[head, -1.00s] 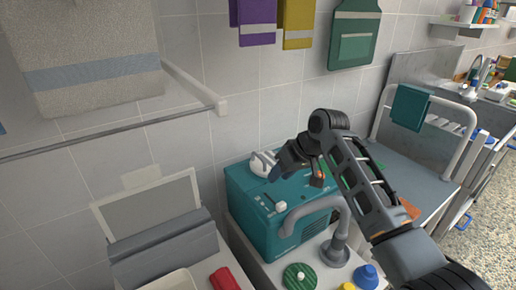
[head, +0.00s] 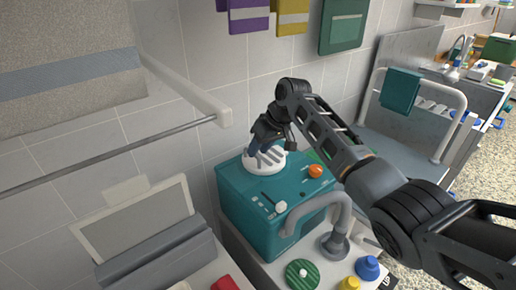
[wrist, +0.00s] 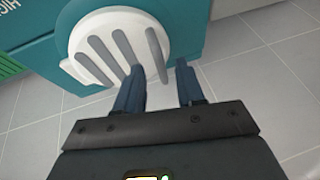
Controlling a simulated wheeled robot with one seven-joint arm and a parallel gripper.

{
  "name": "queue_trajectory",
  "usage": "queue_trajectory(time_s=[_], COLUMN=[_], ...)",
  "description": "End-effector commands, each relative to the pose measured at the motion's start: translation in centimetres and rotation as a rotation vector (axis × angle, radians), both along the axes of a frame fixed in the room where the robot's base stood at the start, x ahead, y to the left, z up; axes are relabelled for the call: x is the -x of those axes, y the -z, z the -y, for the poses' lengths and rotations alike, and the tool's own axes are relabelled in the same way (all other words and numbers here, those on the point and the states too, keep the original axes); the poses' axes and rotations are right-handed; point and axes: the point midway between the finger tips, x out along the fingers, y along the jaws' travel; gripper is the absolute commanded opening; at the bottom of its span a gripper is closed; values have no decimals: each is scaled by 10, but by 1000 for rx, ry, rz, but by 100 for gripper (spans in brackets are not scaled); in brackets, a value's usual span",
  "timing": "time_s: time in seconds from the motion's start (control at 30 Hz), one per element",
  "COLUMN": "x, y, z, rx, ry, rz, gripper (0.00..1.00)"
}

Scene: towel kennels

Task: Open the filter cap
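The filter cap (head: 248,184) is a round white disc with dark grey slots, on the top of the teal machine (head: 240,215) near its back left. In the wrist view the cap (wrist: 88,45) fills the upper left, flat against the teal body. My gripper (head: 256,150) is above the cap in the head view and hides part of it.
An orange knob (head: 315,171) and a white knob (head: 280,207) are on the machine. A grey tap (head: 335,225) stands in front of it. A towel rail (head: 110,141) juts from the wall on the left. A grey cart (head: 405,165) is at the right.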

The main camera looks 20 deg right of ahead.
Motion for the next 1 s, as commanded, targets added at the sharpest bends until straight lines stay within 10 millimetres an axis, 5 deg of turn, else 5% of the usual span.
queue_trajectory(time_s=[0.4,0.8,1.0], x=[-3,-3,-3], y=[10,9,9], z=[-3,-3,-3], rx=[1,1,1], ry=[0,0,0], rz=[0,0,0], gripper=[38,0,0])
